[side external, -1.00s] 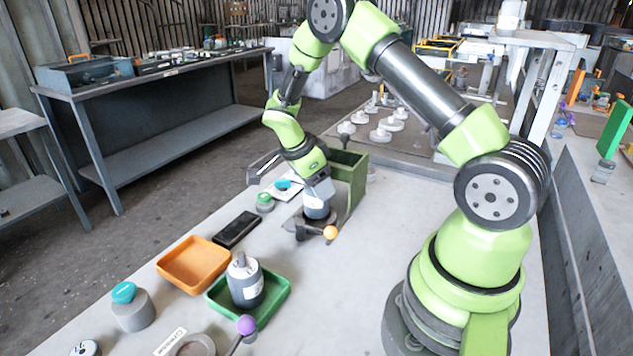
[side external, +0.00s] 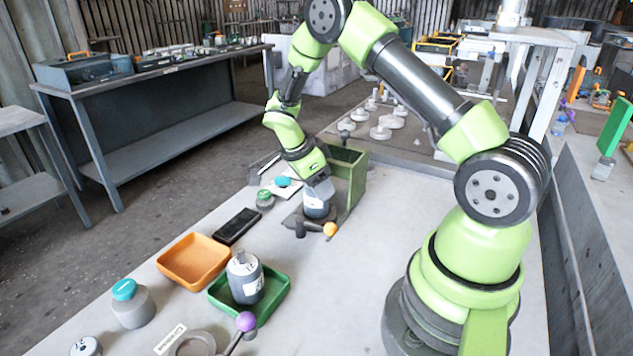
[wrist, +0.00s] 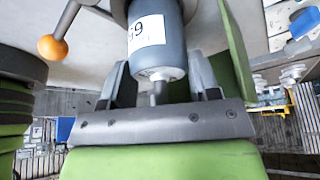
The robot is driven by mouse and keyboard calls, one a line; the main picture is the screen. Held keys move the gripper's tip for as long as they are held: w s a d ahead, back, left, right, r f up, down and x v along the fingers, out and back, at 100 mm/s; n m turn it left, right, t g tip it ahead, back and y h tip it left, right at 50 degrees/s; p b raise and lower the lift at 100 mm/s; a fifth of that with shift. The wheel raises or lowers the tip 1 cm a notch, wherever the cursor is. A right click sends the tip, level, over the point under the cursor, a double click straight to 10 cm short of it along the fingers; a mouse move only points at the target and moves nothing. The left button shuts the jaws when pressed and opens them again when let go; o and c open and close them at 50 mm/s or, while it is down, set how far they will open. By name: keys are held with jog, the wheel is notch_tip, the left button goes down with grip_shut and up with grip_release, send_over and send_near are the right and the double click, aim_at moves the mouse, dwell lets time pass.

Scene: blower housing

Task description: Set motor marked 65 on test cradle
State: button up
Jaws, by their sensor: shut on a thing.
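A grey cylindrical motor (side external: 317,208) with a white label stands upright on a dark fixture plate (side external: 294,219) with an orange-knobbed lever (side external: 330,229). My gripper (side external: 318,187) is above it with its fingers down around its top end. In the wrist view the motor (wrist: 158,55) is between the two fingers of my gripper (wrist: 160,88). Its label is partly turned away and appears upside down; one digit reads like 9, or 6 inverted. A second labelled motor (side external: 245,279) stands in a green tray (side external: 277,293); its number is unclear. Contact under the held motor is hidden.
A green box (side external: 350,180) stands right behind the fixture. A black slab (side external: 237,226), an orange tray (side external: 192,262), a teal-capped grey canister (side external: 132,308) and a purple-knobbed fixture (side external: 195,344) are along the left and front. The bench middle is clear.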

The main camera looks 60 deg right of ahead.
jog(key=shift+f, duration=0.7)
dwell(0.3)
jog(key=o, duration=1.6)
jog(key=shift+r, duration=3.75)
jog(key=s+a+r+n+t+y, duration=0.1)
jog(key=s+a+r+n+t, duration=0.15)
jog(key=a+r+n, duration=0.4)
jog(key=s+a+r+n+t+y, duration=0.1)
jog(key=s+a+r+n+t, duration=0.1)
jog(key=s+a+r+n, duration=0.1)
jog(key=s+a+r+n+t+y, duration=0.2)
jog(key=s+a+r+n+t, duration=0.1)
jog(key=s+a+r+n, duration=0.1)
jog(key=s+a+r+n+t+y, duration=0.2)
jog(key=s+a+r+n, duration=0.2)
jog(key=n, duration=0.3)
jog(key=shift+s+a+r, duration=0.15)
jog(key=shift+s+r, duration=0.05)
jog(key=shift+s, duration=0.65)
